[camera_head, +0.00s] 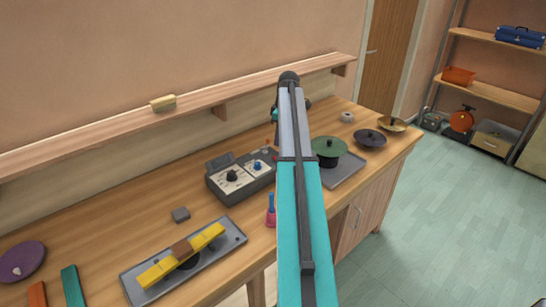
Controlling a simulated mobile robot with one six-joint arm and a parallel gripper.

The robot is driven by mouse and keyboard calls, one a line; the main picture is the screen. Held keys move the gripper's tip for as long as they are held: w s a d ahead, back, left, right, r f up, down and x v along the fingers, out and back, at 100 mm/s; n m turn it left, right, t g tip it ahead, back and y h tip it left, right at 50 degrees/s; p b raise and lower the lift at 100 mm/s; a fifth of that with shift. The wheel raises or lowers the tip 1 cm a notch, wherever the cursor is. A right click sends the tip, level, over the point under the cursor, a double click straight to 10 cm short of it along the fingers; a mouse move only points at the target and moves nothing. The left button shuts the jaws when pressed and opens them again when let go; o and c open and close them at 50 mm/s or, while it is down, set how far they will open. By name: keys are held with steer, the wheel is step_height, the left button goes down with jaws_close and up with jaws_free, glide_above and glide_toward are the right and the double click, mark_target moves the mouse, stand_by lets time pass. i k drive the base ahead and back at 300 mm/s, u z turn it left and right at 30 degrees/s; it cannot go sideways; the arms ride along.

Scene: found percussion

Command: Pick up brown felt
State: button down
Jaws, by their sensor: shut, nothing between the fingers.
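A small brown piece (181,248), which looks like the brown felt, lies across the middle of a long yellow bar (210,236). The bar sits over a dark round thing on a grey tray (232,233) at the front left of the wooden counter. My arm reaches up through the middle of the view, to the right of this tray. The gripper at its end does not show; the arm hides what is behind it.
A small grey block (181,214) lies behind the tray. A grey control box (229,182) stands mid-counter and a red and blue bell (271,212) near the front edge. A green pot (328,149) and dark lidded pan (369,138) stand right. A shelf (230,95) runs above.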

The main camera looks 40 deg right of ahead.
mark_target(182, 249)
steer(key=k, duration=1.5)
